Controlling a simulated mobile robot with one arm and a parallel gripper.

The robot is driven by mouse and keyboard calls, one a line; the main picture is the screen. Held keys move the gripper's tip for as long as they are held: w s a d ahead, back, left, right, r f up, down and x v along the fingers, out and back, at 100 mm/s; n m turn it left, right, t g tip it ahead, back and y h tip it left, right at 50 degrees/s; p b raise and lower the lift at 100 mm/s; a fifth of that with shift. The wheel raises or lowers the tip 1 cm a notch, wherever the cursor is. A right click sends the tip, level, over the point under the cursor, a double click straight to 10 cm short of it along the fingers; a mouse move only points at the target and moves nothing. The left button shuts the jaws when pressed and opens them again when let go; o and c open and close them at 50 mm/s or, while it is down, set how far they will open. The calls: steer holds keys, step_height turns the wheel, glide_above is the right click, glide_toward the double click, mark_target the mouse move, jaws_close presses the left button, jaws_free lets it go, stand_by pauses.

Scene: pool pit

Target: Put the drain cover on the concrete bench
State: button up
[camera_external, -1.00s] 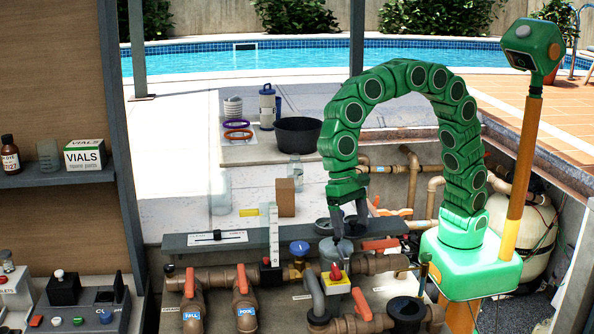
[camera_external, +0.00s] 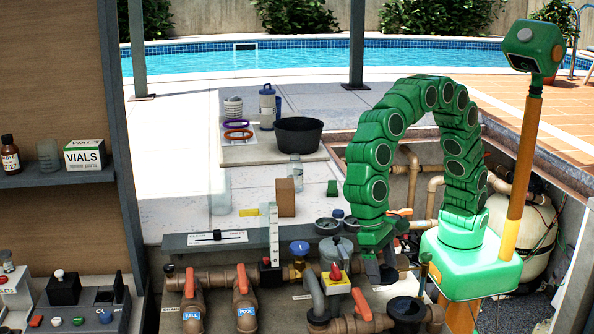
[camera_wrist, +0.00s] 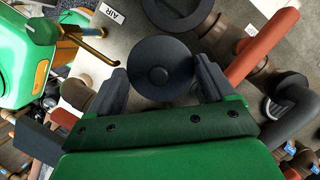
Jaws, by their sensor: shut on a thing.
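My gripper (camera_external: 384,272) is at the right of the pipework, its fingers pointing down. In the wrist view my gripper (camera_wrist: 160,88) is shut on a dark round disc with a small central knob, which looks like the drain cover (camera_wrist: 160,60). The disc sits between the two grey fingers, and in the outside view it is mostly hidden by them. A pale concrete surface, seemingly the concrete bench (camera_external: 180,205), lies behind the pipework, to the left of my gripper.
A cardboard-coloured block (camera_external: 286,197), a clear bottle (camera_external: 296,172) and a green block (camera_external: 332,188) stand on the pale surface. A black tub (camera_external: 298,136) is farther back. Valves with red handles (camera_external: 361,304) and a black round opening (camera_external: 406,309) are close to my gripper.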

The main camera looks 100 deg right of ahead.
step_height(320, 180, down, 12)
steer(key=shift+f, duration=0.15)
stand_by(0.5)
steer(key=shift+f, duration=0.1)
steer(key=o, duration=1.1)
steer(key=shift+c, duration=0.2)
steer(key=shift+w+d+r, duration=0.1)
steer(key=shift+r, duration=0.45)
steer(key=v, duration=0.3)
steer(key=s+a+v, duration=0.1)
steer(key=v, duration=0.5)
steer(key=shift+s+a+r, duration=0.2)
steer(key=shift+s+r, duration=0.05)
